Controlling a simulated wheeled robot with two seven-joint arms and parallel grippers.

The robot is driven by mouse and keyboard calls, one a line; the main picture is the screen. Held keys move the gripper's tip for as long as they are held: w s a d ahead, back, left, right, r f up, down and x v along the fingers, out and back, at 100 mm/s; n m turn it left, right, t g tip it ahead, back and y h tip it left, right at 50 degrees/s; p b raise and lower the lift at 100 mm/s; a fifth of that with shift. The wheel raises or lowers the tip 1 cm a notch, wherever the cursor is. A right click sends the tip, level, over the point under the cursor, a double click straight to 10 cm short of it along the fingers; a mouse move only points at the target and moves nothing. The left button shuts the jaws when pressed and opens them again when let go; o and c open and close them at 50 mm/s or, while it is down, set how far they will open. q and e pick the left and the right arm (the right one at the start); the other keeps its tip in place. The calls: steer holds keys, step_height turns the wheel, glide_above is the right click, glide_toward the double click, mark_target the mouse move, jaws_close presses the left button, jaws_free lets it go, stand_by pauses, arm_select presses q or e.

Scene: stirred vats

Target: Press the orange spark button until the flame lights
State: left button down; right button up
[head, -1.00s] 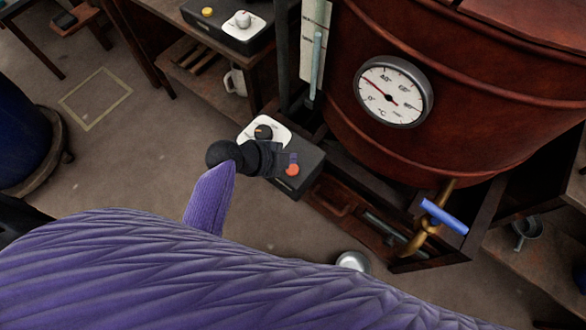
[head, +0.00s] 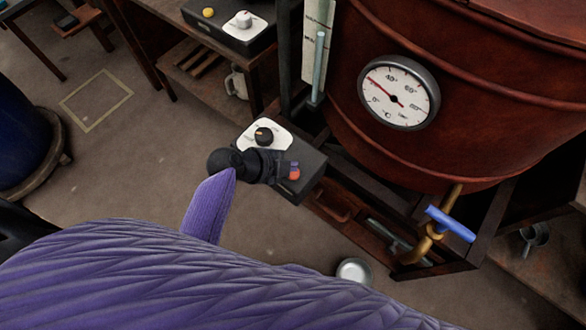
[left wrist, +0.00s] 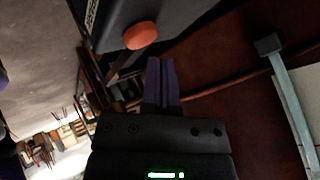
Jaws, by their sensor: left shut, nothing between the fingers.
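The orange spark button (head: 294,174) sits on the dark control box (head: 309,186) in front of the red vat. It also shows as an orange cap in the left wrist view (left wrist: 140,35). My left gripper (head: 287,169) is shut and empty, and its fingertips partly cover the button in the head view. In the left wrist view the shut fingers (left wrist: 160,66) point toward the box beside the button, and a gap shows between tips and cap. A black knob (head: 264,136) on a white plate is on the same box. No flame is visible. My right gripper is not in view.
The red vat (head: 400,160) with a round dial gauge (head: 398,93) stands right of the box. A blue-handled tap (head: 450,223) sticks out below it. A metal bowl (head: 354,270) is on the floor. A bench with another control box (head: 236,32) is behind.

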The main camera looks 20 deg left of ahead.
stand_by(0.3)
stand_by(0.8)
arm_select(q)
steer(key=shift+f, duration=0.1)
steer(key=shift+f+b, duration=0.4)
steer(key=shift+f, duration=0.15)
